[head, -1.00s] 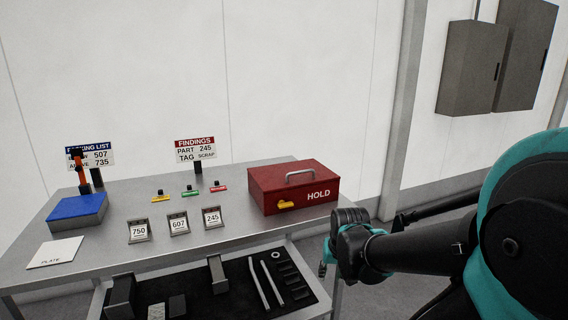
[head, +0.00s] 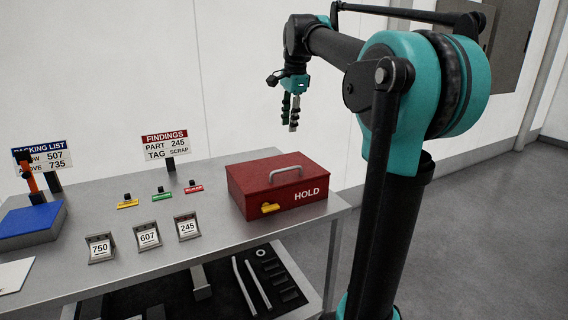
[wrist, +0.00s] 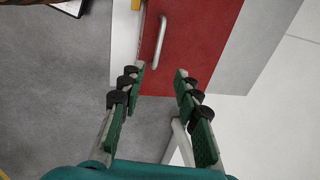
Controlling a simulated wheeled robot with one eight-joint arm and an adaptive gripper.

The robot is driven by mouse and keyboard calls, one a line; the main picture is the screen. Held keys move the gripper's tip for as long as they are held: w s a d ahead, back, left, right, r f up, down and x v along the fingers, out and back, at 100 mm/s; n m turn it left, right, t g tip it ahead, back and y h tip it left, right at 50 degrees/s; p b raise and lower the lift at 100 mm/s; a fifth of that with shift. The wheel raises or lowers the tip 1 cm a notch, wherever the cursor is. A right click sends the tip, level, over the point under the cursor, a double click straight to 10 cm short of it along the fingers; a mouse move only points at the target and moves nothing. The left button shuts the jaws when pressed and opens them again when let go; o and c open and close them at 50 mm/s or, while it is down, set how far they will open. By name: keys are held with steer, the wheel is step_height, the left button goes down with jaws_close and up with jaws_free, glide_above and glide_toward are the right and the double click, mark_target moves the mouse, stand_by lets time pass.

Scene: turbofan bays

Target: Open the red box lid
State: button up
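The red box (head: 277,186) stands on the right end of the metal table with its lid shut. It has a grey handle (head: 285,173) on top, a yellow latch (head: 270,208) and the word HOLD on its front. My gripper (head: 290,126) hangs in the air above and behind the box, pointing down. In the wrist view its two green fingers (wrist: 158,76) are apart with nothing between them. The box's red lid (wrist: 200,45) and the handle (wrist: 161,41) show beyond the fingertips, and the gripper does not touch them.
On the table (head: 225,232) are number stands 750 (head: 101,248), 607 (head: 147,236) and 245 (head: 187,226), small coloured tags, a FINDINGS sign (head: 166,145) and a blue box (head: 30,222). A shelf with tools lies below. A wall stands behind the table.

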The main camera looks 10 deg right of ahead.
mark_target(285, 169)
steer(key=w+f, duration=0.1)
steer(key=f, duration=0.4)
steer(key=w+f, duration=0.1)
steer(key=f, duration=0.5)
steer(key=w+a+f, duration=0.1)
steer(key=f, duration=0.4)
steer(key=shift+f, duration=0.35)
jaws_close()
